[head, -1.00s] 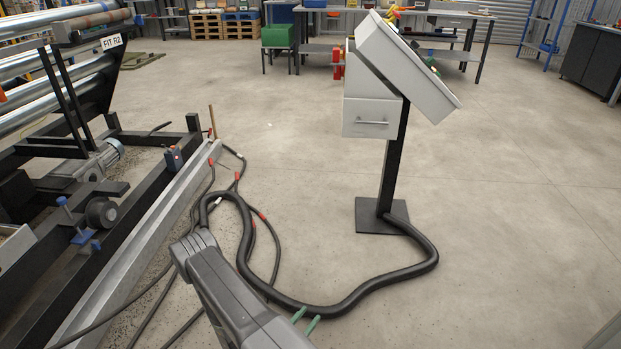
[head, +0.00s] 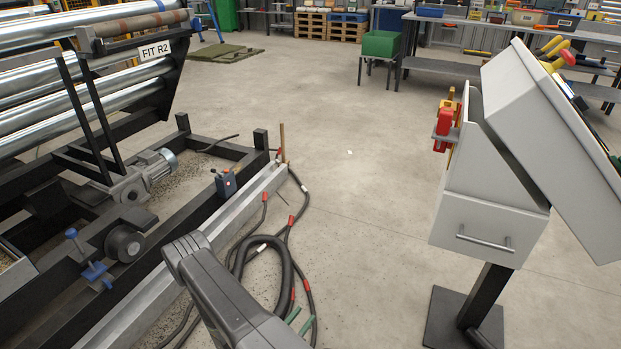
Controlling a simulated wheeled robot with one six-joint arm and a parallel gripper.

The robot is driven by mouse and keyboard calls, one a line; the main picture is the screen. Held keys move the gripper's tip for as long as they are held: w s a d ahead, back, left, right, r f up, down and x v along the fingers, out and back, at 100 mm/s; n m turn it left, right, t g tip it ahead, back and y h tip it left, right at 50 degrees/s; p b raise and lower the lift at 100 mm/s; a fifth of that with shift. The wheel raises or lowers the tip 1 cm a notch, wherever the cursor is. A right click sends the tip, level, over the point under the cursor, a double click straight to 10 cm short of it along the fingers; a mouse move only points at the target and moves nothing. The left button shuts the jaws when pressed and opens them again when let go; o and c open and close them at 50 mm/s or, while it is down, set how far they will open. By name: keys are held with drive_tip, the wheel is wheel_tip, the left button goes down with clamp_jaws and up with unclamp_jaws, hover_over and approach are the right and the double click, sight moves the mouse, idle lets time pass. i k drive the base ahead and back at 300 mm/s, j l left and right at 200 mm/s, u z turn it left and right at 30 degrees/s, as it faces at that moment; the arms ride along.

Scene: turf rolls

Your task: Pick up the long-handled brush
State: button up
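No long-handled brush can be made out for certain. A thin upright wooden stick (head: 282,142) stands by the far end of the pale rail in the head view; I cannot tell whether it is a brush handle. My arm reaches in from the bottom edge. Two green fingertips of my gripper (head: 300,320) show beside it, apart with a gap between them and nothing visible in it. The rest of the gripper is hidden behind the arm.
A roller machine (head: 90,90) with a black frame and pale rail (head: 200,265) fills the left. Black hoses and cables (head: 285,255) lie on the floor ahead. A grey control cabinet (head: 480,225) on a post stands at right. The middle floor is clear towards the benches.

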sight(282, 133)
drive_tip(key=i+j, duration=0.1)
drive_tip(key=i, duration=0.5)
drive_tip(key=i+j, duration=0.1)
drive_tip(key=i, duration=1.15)
drive_tip(key=i+u, duration=0.15)
drive_tip(key=i, duration=0.3)
drive_tip(key=i+u, duration=0.15)
drive_tip(key=i, duration=0.3)
drive_tip(key=i+l+u, duration=0.15)
drive_tip(key=i, duration=0.3)
drive_tip(key=i+l+u, duration=0.15)
drive_tip(key=i, duration=0.25)
drive_tip(key=i+l+u, duration=0.2)
drive_tip(key=i, duration=0.2)
drive_tip(key=j, duration=0.1)
